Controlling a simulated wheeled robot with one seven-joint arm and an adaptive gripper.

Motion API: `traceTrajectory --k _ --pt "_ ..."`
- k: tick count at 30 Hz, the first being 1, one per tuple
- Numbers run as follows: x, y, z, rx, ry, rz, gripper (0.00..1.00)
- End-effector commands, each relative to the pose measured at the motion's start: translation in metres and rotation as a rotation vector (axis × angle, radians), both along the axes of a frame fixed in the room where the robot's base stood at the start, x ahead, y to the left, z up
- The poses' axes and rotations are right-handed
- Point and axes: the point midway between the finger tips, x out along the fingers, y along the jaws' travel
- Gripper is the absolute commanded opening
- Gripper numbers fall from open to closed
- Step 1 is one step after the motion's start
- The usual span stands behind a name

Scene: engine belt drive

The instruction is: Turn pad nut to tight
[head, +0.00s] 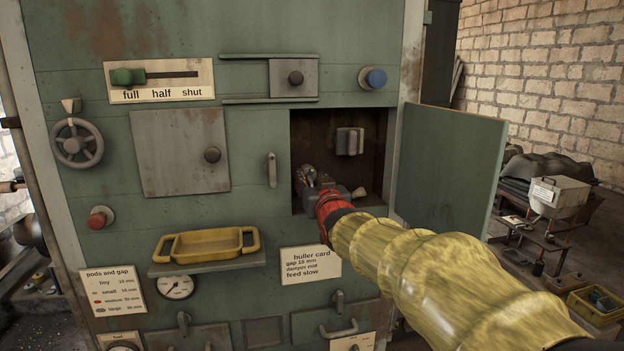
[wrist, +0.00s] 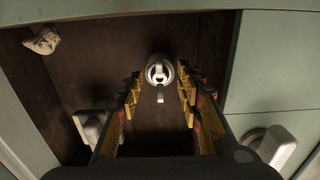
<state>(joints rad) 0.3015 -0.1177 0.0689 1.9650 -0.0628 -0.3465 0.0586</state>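A small round pale metal nut with a short pointer tab (wrist: 160,72) is on the dark back wall of the open compartment in the wrist view; I take it for the pad nut. My gripper (wrist: 159,86) is open, with its yellow and black fingers on either side of the nut in the picture. I see gaps beside the nut and no clear contact. In the head view my gripper (head: 312,181) reaches into the lower left of the compartment, where the arm and gripper hide most of the nut's area. No tight mark is readable.
The compartment (head: 330,122) has a grey block (head: 349,141) on its back wall. Its green door (head: 450,175) stands open to the right. A yellow tray (head: 207,244) sits on a shelf at the left. A pale crumpled lump (wrist: 42,40) shows at the wrist view's upper left.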

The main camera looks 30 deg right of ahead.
Motion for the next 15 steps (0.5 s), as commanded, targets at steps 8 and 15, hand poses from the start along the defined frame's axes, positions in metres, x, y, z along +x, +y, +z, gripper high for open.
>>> traceTrajectory --k 8,15 --pt "-0.0002 0.0000 -0.0001 0.000 0.000 0.000 0.26" --pt "-0.0003 0.0000 -0.0001 0.000 0.000 0.000 0.13"
